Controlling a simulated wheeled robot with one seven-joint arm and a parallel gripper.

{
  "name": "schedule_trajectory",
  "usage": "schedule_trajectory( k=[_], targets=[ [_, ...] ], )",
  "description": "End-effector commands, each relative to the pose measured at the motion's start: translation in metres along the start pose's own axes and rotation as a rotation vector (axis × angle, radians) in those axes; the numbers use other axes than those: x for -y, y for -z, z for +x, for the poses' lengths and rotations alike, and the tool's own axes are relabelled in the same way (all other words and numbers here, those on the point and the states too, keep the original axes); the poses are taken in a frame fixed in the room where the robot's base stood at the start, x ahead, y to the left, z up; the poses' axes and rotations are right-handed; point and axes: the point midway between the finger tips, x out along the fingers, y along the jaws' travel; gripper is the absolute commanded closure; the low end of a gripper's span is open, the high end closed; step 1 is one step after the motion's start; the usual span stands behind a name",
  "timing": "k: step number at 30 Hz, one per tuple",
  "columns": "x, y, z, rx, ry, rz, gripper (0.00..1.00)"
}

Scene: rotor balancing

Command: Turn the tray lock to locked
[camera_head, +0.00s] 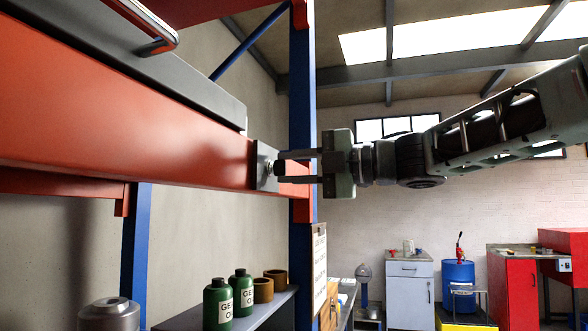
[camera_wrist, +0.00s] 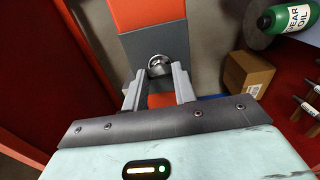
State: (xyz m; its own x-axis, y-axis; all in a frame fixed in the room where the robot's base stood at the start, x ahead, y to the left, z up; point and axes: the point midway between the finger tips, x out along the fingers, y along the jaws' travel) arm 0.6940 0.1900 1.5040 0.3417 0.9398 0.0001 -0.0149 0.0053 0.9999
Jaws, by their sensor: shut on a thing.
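The tray lock is a grey plate (camera_head: 262,163) on the end of the orange rack beam, with a small round metal knob (camera_wrist: 158,65) on it. In the head view my gripper (camera_head: 280,168) reaches in from the right, with its two fingers level at the knob. In the wrist view the fingertips (camera_wrist: 159,73) stand on either side of the knob, shut on it. The fingers partly hide the knob in the head view. I cannot read the lock's position. The grey tray (camera_head: 150,75) rests on the beam, with a metal handle at upper left.
A blue rack post (camera_head: 302,90) stands right behind my fingers. Green oil bottles (camera_head: 218,303) and brown tins (camera_head: 263,290) stand on a lower shelf. A cardboard box (camera_wrist: 248,73) shows right in the wrist view. A blue drum (camera_head: 457,278) and red bench stand farther back.

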Motion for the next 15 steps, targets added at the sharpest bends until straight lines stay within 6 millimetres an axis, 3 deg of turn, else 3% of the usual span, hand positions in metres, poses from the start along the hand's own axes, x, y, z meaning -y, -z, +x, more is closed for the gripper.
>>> schedule_trajectory(
  k=[3,4,6,15],
  targets=[
    [0.0012,0.0005,0.0002,-0.002,0.002,-0.001,0.96],
    [0.0012,0.0005,0.0002,-0.002,0.002,0.0,0.64],
    [0.0011,0.0004,0.0002,-0.002,0.002,0.0,0.51],
    [0.0006,0.0001,0.0001,-0.001,0.001,0.001,0.51]
  ],
)
